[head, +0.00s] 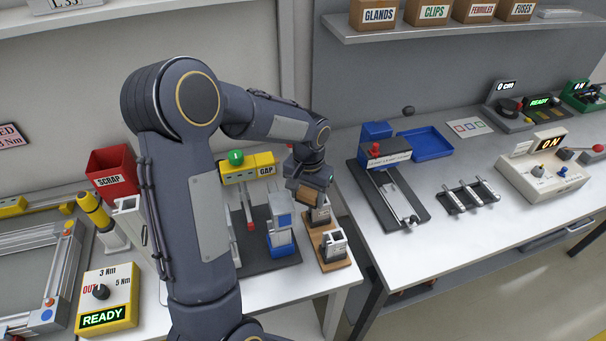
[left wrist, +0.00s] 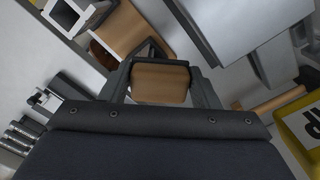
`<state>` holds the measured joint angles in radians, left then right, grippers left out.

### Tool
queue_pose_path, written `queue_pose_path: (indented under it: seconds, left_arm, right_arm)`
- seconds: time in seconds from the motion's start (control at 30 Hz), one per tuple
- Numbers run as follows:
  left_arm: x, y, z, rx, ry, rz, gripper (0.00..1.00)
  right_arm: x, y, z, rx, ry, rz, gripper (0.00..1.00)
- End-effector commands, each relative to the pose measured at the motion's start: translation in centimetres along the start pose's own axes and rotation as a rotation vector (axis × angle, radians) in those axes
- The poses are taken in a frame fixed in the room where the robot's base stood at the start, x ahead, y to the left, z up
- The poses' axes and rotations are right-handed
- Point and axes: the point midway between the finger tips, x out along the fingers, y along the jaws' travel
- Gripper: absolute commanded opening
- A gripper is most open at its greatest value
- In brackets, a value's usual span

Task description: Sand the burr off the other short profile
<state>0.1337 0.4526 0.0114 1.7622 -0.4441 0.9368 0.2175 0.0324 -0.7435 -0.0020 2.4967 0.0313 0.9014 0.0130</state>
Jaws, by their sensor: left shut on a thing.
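My left gripper (head: 308,190) is shut on a tan sanding block (left wrist: 160,82), which shows between its fingers in the left wrist view. It is over the far end of a wooden board (head: 318,236). One short profile (head: 333,246) stands at the board's near end, with its open square end up. The other short profile (head: 321,213) is at the far end, just below the gripper and partly hidden by it. I cannot tell whether the block touches this profile. Any burr is too small to see. My right gripper is not in view.
Left of the board, a blue-and-grey device (head: 281,236) stands on a dark mat (head: 258,262), with a yellow GAP unit (head: 248,168) behind. A red SCRAP bin (head: 112,172) is farther left. A gap separates this table from the right bench (head: 440,236).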

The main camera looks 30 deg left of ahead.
Motion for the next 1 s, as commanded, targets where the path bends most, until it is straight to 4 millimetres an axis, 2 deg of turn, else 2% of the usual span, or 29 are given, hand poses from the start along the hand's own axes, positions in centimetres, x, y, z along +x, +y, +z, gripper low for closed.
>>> queue_pose_path:
  seconds: [0.03,0.4,0.6,1.0]
  left_arm:
    - [-1.5,0.1,-0.1,0.002,0.007,0.0,0.31]
    - [-4.8,0.0,-0.1,0.001,0.007,0.001,0.31]
    - [-6.3,0.0,0.0,0.0,0.007,0.001,0.31]
    - [-6.8,0.0,0.0,0.001,0.006,0.001,0.31]
  right_arm:
    - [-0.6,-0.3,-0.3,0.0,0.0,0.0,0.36]
    - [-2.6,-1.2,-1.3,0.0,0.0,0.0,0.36]
    - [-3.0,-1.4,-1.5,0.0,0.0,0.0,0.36]
    - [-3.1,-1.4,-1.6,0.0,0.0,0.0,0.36]
